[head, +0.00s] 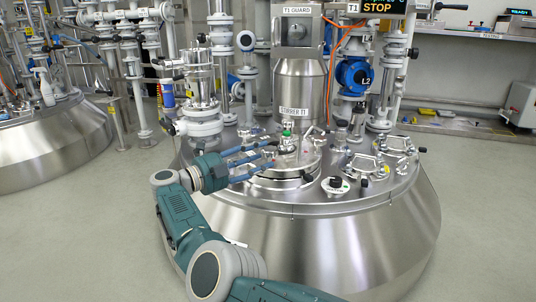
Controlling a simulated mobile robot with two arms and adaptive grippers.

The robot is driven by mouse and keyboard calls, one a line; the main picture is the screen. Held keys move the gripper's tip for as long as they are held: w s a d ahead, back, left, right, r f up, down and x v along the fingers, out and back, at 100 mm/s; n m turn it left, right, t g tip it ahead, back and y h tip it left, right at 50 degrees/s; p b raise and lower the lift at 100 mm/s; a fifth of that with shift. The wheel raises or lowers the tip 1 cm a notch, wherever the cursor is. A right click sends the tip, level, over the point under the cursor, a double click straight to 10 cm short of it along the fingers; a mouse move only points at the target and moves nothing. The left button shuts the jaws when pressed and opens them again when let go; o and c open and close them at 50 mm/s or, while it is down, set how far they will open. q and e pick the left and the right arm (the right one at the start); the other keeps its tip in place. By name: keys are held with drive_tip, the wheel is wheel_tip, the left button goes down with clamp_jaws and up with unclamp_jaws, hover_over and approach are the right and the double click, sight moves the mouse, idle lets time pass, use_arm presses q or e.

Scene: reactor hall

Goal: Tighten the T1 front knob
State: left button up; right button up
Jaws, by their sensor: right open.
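The T1 vessel (330,235) is a large steel dome with a flat fitted top, under signs reading T1 GUARD and STIRRER T1. A round lid (270,182) with small fittings around it sits on its top. A small dark knob (307,177) is at the lid's front right edge. A larger black knob (335,184) with a pale ring stands further right; no label says which is the front knob. My right gripper (275,153) has blue fingers spread open and empty, pointing right over the lid's left part. They partly hide the lid. My left gripper is out of view.
A green-topped fitting (287,133) stands behind the fingers. Pipes and a blue L2 device (354,76) rise behind. Two handled hatches (364,165) are to the right. A second vessel (50,145) stands at left. The floor at right is clear.

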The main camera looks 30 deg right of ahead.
sight(263, 155)
drive_tip(key=shift+s+a, duration=0.1)
drive_tip(key=shift+a, duration=1.5)
